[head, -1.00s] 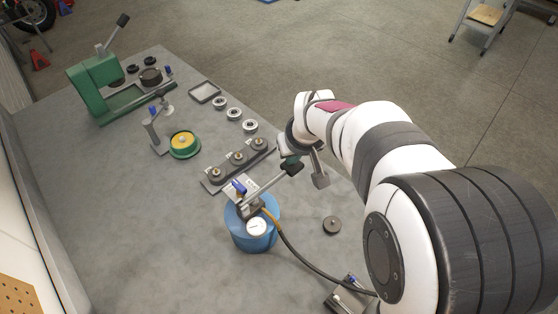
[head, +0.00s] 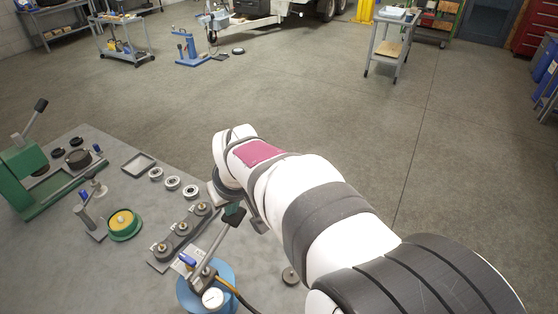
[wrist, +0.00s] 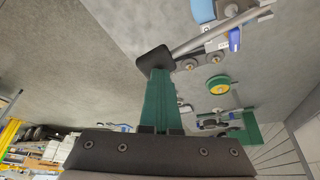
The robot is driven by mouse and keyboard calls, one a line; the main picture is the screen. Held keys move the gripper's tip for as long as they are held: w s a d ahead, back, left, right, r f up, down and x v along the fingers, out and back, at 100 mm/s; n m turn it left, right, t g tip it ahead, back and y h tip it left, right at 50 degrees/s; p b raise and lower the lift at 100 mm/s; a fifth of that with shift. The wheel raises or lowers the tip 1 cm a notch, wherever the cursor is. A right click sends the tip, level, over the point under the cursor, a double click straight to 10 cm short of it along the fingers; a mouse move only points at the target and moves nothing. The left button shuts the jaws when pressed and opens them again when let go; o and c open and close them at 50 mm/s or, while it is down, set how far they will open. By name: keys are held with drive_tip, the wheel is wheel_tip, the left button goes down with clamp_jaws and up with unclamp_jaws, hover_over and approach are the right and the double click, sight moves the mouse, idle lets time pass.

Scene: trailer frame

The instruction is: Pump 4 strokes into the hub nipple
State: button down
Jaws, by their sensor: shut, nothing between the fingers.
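The blue grease pump (head: 186,298) stands at the bench's near edge, with a white gauge (head: 213,298) and a lever (head: 214,250) slanting up to a black grip (head: 238,216). My gripper (head: 231,206) is at the grip end of the lever, partly hidden by my wrist. In the wrist view my shut green fingers (wrist: 157,75) meet the black grip (wrist: 155,59) at their tips; touching or just overlapping, I cannot tell. Several hubs with brass nipples, one here (head: 181,229), sit in a row on a grey rack (head: 158,266). The hose (head: 234,291) leaves the frame; its end is hidden.
A green press (head: 22,172), a green-rimmed yellow pot (head: 122,222), a tray (head: 138,164) and loose bearing rings (head: 173,183) are on the bench. A dark disc (head: 290,275) lies right of the pump. Open floor lies beyond the bench.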

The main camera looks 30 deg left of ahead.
sight(237, 216)
drive_tip(key=shift+f, duration=0.15)
drive_tip(key=shift+w+f, duration=0.2)
drive_tip(key=shift+f, duration=0.35)
drive_tip(key=shift+w+f, duration=0.15)
drive_tip(key=shift+f, duration=0.35)
drive_tip(key=shift+w+f, duration=0.1)
drive_tip(key=shift+f, duration=1.1)
